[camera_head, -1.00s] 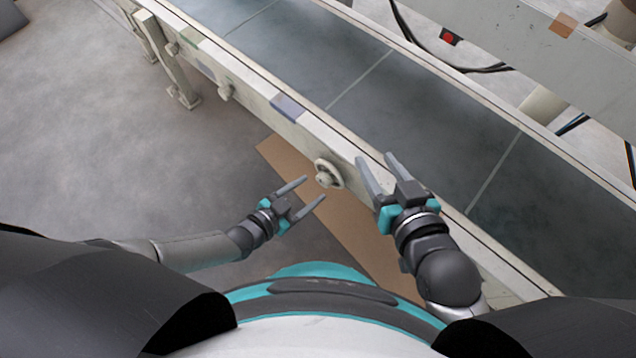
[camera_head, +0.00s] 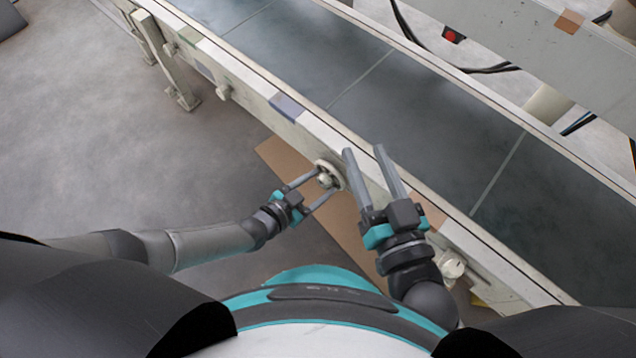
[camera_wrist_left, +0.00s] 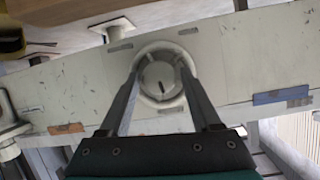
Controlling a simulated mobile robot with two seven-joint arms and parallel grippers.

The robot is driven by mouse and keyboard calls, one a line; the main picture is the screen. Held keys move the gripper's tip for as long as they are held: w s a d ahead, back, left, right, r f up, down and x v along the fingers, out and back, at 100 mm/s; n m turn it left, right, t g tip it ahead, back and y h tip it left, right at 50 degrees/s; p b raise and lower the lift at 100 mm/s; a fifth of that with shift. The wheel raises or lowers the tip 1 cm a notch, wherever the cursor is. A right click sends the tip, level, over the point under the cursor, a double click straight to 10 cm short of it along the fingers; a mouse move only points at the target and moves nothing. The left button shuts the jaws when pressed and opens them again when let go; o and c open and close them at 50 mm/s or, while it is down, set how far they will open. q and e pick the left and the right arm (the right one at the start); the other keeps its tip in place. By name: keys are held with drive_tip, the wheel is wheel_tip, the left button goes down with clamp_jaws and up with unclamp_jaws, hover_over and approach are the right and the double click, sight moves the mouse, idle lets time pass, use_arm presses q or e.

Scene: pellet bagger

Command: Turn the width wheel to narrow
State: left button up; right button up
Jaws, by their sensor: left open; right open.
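The width wheel (camera_head: 329,175) is a small pale round handwheel on the side rail of the conveyor. In the left wrist view the wheel (camera_wrist_left: 161,78) faces me, with a dark mark on its hub. My left gripper (camera_head: 314,185) is open, with its fingers pointing at the wheel and one on each side of the hub. In the left wrist view its fingertips (camera_wrist_left: 160,68) overlap the wheel's rim; whether they touch it I cannot tell. My right gripper (camera_head: 364,150) is open and empty, above the rail just right of the wheel.
The conveyor belt (camera_head: 420,120) runs diagonally behind the rail. A pale knob (camera_head: 452,268) sits farther right on the rail, and another knob (camera_head: 224,92) farther left. A brown board (camera_head: 285,165) lies on the floor below.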

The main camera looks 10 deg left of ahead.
use_arm(q)
clamp_jaws()
idle(0.4)
drive_tip(key=shift+m+y+p, duration=0.4)
drive_tip(key=shift+p, duration=0.05)
drive_tip(key=shift+s+d+m+t+y+p, duration=0.1)
drive_tip(key=shift+m+t+y+p, duration=0.25)
drive_tip(key=shift+m, duration=0.35)
drive_tip(key=shift+m+t+y, duration=0.35)
drive_tip(key=shift+m, duration=0.35)
drive_tip(key=shift+m+t, duration=0.4)
drive_tip(key=shift+m, duration=0.1)
use_arm(e)
drive_tip(key=shift+w+d+f+n+g+h, duration=0.25)
drive_tip(key=shift+d+f+g, duration=0.25)
drive_tip(key=shift+g, duration=0.3)
drive_tip(key=shift+w+d+f+n+g+h, duration=0.15)
drive_tip(key=shift+w+d+f+g+h, duration=0.25)
drive_tip(key=shift+g, duration=0.4)
drive_tip(key=shift+s, duration=0.1)
